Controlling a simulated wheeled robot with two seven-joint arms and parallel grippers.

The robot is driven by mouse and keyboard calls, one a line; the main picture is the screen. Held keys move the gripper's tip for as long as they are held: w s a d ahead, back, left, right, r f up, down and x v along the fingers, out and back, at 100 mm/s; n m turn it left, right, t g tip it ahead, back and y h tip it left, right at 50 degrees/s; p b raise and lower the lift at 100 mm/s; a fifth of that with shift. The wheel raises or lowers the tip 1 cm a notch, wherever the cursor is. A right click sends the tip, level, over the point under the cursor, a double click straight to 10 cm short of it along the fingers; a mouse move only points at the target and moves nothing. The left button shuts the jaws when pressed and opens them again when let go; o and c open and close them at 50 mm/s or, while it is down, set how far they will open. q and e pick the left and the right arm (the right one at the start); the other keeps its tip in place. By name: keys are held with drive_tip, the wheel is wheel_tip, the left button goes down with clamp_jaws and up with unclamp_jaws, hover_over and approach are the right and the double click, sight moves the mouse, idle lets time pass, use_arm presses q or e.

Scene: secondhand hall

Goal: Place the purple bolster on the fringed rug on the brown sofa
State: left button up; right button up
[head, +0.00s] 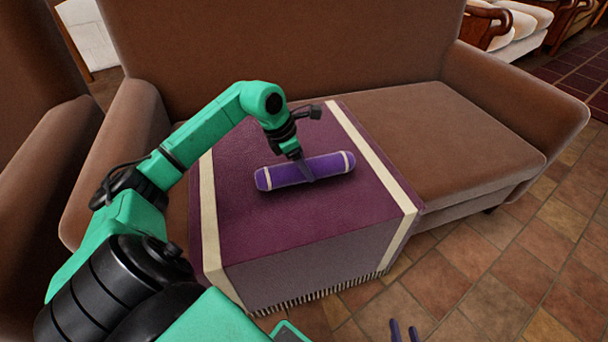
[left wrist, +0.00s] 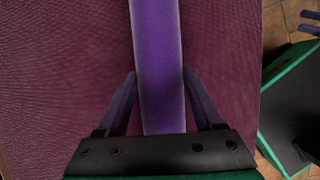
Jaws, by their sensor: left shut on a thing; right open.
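The purple bolster (head: 277,177), with a pale band near each end, is over the purple fringed rug (head: 260,225) draped on the left seat of the brown sofa (head: 460,140). It lies level, on the rug or very close above it; I cannot tell which. My left gripper (head: 308,176) reaches down from above and is shut on the bolster near its middle. In the left wrist view the bolster (left wrist: 157,50) runs between its two fingers. My right gripper (head: 403,331) shows only its purple fingertips, apart and empty, at the bottom edge of the head view.
The right half of the sofa seat is bare. A brown armrest (head: 535,85) closes the sofa at the right. Another brown seat (head: 40,160) stands at the far left. Tiled floor (head: 500,265) lies in front. Other pale-cushioned seating (head: 520,22) is at the back right.

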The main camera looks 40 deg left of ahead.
use_arm(q)
wheel_tip(320, 180, down, 2)
drive_tip(key=shift+f, duration=0.15)
use_arm(e)
drive_tip(key=shift+f, duration=0.4)
use_arm(q)
drive_tip(key=o, duration=1.5)
drive_tip(key=p+v, duration=0.1)
drive_tip(key=v, duration=1)
drive_tip(key=shift+r+p, duration=0.3)
drive_tip(key=shift+p, duration=0.1)
drive_tip(key=shift+s+a+r, duration=0.1)
drive_tip(key=shift+r, duration=0.2)
use_arm(e)
wheel_tip(320, 180, up, 2)
drive_tip(key=shift+d+r, duration=0.1)
drive_tip(key=shift+r, duration=0.1)
